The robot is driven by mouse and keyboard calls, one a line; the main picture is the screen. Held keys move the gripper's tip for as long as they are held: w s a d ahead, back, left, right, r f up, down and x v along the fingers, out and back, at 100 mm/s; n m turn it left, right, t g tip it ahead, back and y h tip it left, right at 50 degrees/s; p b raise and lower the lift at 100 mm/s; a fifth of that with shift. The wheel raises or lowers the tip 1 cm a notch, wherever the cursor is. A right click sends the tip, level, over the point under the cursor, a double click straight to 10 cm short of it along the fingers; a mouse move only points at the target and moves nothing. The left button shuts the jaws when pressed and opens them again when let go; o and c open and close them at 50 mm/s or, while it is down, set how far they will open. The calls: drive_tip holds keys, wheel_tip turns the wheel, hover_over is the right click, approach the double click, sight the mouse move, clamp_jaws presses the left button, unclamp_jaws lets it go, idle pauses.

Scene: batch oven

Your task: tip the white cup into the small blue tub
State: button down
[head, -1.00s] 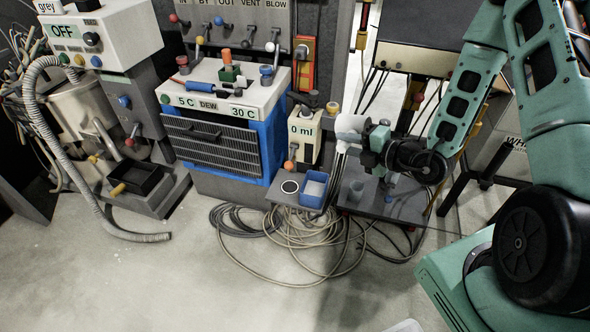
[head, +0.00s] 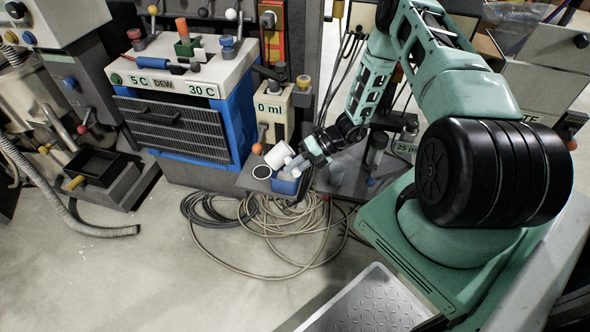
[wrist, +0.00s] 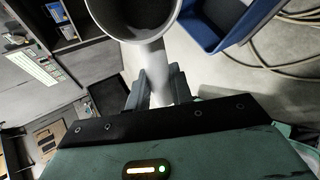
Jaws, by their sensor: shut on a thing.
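The white cup (head: 278,155) is held just above the small blue tub (head: 286,187) and hides part of it in the head view. The cup looks tilted, its mouth toward the lower left. My gripper (head: 300,161) reaches in from the right and is shut on the cup. In the wrist view my gripper (wrist: 157,88) is closed on the cup's narrow white handle. The cup (wrist: 142,32) shows a dark inside there; I cannot tell what it holds. The blue tub (wrist: 209,30) lies to its right in that view, apart in the picture.
The tub stands on a small dark shelf with a white ring mark (head: 262,171) beside it. The "0 ml" box (head: 273,112) with an orange knob is just behind. Coiled hoses (head: 285,235) lie on the floor below.

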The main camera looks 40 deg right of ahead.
drive_tip(key=shift+r+h+p, duration=0.35)
drive_tip(key=shift+h+p, duration=0.4)
drive_tip(key=shift+h, duration=0.15)
drive_tip(key=shift+d+g+h, duration=0.1)
drive_tip(key=shift+g+h, duration=0.3)
drive_tip(key=shift+h, duration=0.2)
drive_tip(key=h+b, duration=0.2)
drive_tip(key=shift+d+f+b, duration=0.15)
drive_tip(key=shift+f+b, duration=0.15)
drive_tip(key=shift+b, duration=0.1)
drive_tip(key=h+b, duration=0.2)
drive_tip(key=b, duration=0.2)
drive_tip(key=shift+r+n+g+b, duration=0.15)
drive_tip(key=shift+n+g+b, duration=0.15)
drive_tip(key=shift+g+b, duration=0.1)
drive_tip(key=h+b, duration=0.3)
drive_tip(key=shift+d+g+b, duration=0.1)
drive_tip(key=shift+g+b, duration=0.2)
drive_tip(key=shift+b, duration=0.1)
drive_tip(key=shift+h, duration=0.5)
wheel_tip(320, 180, up, 6)
drive_tip(key=p, duration=0.5)
drive_tip(key=shift+s+d+f, duration=0.1)
drive_tip(key=shift+f, duration=0.15)
